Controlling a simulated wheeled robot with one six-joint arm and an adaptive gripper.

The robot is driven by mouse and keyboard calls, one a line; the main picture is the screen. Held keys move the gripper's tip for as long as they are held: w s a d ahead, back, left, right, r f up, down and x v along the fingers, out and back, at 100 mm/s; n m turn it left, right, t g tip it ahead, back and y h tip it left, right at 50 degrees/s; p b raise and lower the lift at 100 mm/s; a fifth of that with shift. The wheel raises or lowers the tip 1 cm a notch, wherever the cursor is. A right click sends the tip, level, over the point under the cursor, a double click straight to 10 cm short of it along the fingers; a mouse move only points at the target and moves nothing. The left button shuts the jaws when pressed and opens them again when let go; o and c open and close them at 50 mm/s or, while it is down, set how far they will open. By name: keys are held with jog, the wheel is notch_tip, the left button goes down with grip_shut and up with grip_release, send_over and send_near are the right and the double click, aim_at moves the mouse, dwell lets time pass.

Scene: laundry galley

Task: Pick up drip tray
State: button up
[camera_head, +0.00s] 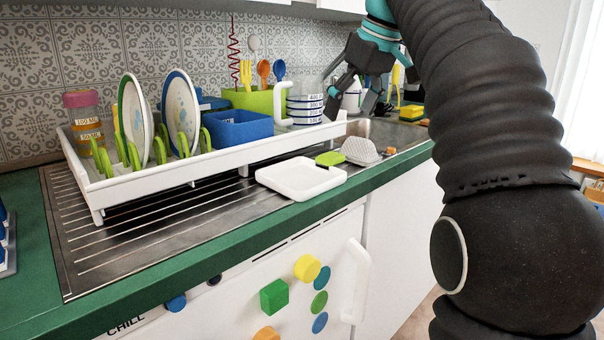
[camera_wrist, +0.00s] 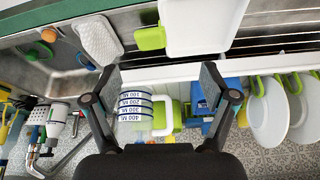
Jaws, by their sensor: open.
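The drip tray (camera_head: 300,178) is a shallow white square tray lying flat on the steel drainboard near the counter's front edge, in front of the dish rack. It also shows at the top of the wrist view as a white square (camera_wrist: 203,24), partly cut off by the frame edge. My gripper (camera_head: 352,100) is open and empty, raised above the far right end of the rack, beyond the tray and apart from it.
A green scraper (camera_head: 330,158) and a white textured pad (camera_head: 361,150) lie close beside the tray. The sink is at the right. Bare drainboard lies left of the tray.

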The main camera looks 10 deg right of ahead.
jog(key=shift+w+r+n, duration=0.7)
jog(key=shift+w+r, duration=0.1)
jog(key=shift+w, duration=0.3)
send_near(331, 154)
jog(key=x, duration=0.4)
jog(key=shift+w+a+f, duration=0.1)
jog(key=shift+a+f, duration=0.1)
jog(key=shift+f, duration=0.15)
jog(key=shift+b+x, duration=0.6)
jog(key=shift+x, duration=2.05)
jog(key=shift+d, duration=0.15)
jog(key=c, duration=1.3)
